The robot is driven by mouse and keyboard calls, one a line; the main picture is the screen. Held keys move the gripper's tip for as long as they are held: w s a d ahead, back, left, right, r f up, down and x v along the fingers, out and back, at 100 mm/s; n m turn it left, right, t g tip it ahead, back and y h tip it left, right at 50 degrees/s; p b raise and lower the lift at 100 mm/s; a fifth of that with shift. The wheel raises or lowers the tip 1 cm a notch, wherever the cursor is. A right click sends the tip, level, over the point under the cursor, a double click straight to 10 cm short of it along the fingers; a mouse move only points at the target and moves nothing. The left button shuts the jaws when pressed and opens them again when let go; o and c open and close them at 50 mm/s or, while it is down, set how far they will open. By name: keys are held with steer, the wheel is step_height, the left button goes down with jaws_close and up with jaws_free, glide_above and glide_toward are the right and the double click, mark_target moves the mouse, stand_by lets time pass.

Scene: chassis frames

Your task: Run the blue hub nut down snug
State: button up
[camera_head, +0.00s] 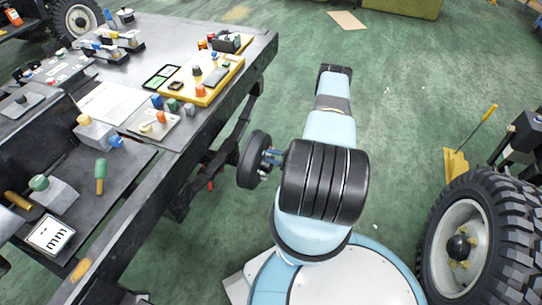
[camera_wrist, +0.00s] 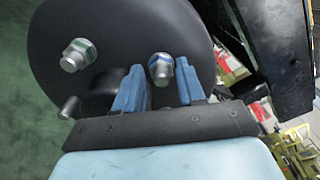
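The hub (camera_head: 253,160) is a dark round disc beside the bench; its face fills the upper left of the wrist view (camera_wrist: 120,25). One metal nut on a stud (camera_wrist: 78,55) sits at its left. The blue-marked hub nut (camera_wrist: 161,69) sits on its stud, with a silver tip showing. My gripper (camera_wrist: 160,78) has its two blue fingers on either side of this nut. The fingers stand apart by about the nut's width. I cannot tell whether they touch it. My gripper also shows edge-on at the hub in the head view (camera_head: 273,157).
A large tyre (camera_head: 490,215) stands at right. Green floor behind the arm is mostly clear.

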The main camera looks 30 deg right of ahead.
steer(key=shift+w+a, duration=0.3)
steer(key=shift+w, duration=0.05)
steer(key=shift+d, duration=0.1)
jaws_close()
stand_by(0.3)
